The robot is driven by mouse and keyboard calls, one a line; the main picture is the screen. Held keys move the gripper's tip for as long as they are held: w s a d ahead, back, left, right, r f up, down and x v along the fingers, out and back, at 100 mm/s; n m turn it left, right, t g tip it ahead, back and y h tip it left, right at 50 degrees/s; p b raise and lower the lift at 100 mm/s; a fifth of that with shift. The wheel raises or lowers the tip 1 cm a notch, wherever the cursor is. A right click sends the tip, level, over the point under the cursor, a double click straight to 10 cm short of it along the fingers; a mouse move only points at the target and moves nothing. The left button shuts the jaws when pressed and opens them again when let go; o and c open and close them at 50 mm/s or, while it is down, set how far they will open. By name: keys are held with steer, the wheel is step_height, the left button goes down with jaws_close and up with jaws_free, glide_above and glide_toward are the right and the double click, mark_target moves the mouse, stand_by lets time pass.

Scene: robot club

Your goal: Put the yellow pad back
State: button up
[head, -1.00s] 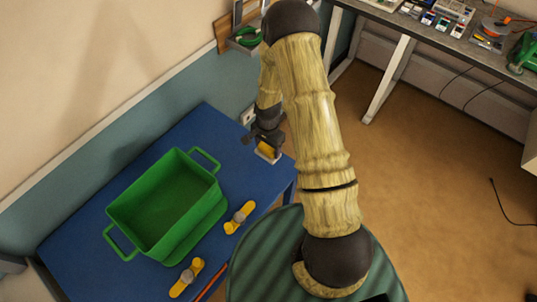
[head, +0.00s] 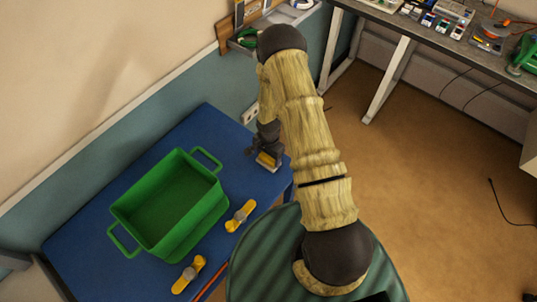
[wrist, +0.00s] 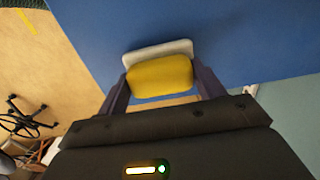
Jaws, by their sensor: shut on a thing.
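The yellow pad (wrist: 160,76) is a rounded block between the fingers of my gripper (wrist: 160,88) in the wrist view. A white rounded piece (wrist: 157,51) shows just beyond it; I cannot tell whether it is part of the pad or separate. In the head view my gripper (head: 265,155) is shut on the pad (head: 266,160) over the far right corner of the blue table (head: 120,190). I cannot tell whether the pad touches the tabletop.
A green crate (head: 222,200) with two handles stands on the table, left of my gripper. Two yellow-and-grey items (head: 240,216) (head: 188,275) lie along the table's front edge. A wall rack (head: 243,40) is behind my arm. The blue tabletop between crate and gripper is clear.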

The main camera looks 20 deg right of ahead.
steer(key=o, duration=0.9)
steer(key=shift+o, duration=0.2)
steer(key=shift+r, duration=0.1)
step_height(320, 180, up, 12)
steer(key=b, duration=0.3)
stand_by(0.3)
